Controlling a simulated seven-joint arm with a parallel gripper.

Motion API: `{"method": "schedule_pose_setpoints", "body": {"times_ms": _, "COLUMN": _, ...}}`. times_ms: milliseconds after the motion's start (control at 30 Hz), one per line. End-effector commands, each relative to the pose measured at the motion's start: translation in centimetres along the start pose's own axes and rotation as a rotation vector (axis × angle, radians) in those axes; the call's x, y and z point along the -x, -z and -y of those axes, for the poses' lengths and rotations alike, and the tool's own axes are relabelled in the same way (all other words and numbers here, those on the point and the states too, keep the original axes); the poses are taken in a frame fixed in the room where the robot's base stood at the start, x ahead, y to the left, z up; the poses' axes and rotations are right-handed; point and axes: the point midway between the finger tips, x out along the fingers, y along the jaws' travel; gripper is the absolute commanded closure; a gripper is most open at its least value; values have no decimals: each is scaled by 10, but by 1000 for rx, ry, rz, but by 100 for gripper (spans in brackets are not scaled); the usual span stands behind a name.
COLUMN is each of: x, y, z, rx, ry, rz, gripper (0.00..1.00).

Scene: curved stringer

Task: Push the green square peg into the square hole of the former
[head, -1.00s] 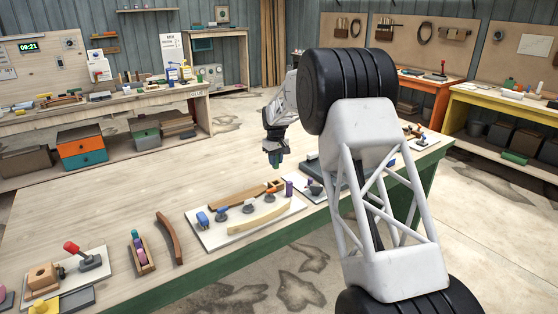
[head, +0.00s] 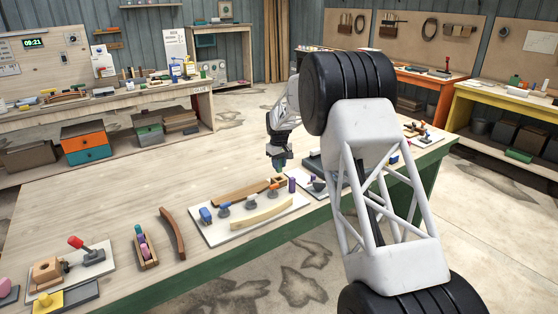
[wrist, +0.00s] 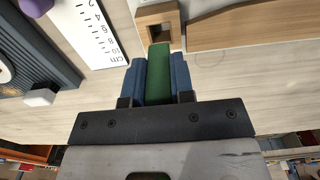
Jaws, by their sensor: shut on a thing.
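My gripper (wrist: 160,82) is shut on the green square peg (wrist: 159,75), which stands between its two blue finger pads in the wrist view. The former (wrist: 145,22) is a small wooden block with a square hole at the top of that view. The peg's far end overlaps the hole's near side in the picture; I cannot tell whether it has entered. In the head view my gripper (head: 278,165) points down over the far end of the white board (head: 210,238), and the peg is barely visible.
A brown curved wooden strip (wrist: 250,24) lies right of the former. A ruler card (wrist: 92,30) and a dark device (wrist: 35,55) lie to the left. On the board are a pale curved strip (head: 262,213) and blue clamps (head: 206,215). A purple piece (head: 292,185) stands close by.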

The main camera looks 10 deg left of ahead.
Motion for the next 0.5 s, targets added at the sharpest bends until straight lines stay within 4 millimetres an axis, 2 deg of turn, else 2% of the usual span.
{"method": "schedule_pose_setpoints", "body": {"times_ms": 200, "x": -14, "y": 0, "z": 0, "rx": 0, "ry": 0, "rz": 1, "gripper": 100}}
{"method": "schedule_pose_setpoints", "body": {"times_ms": 500, "x": -21, "y": 0, "z": 0, "rx": 0, "ry": 0, "rz": 1, "gripper": 100}}
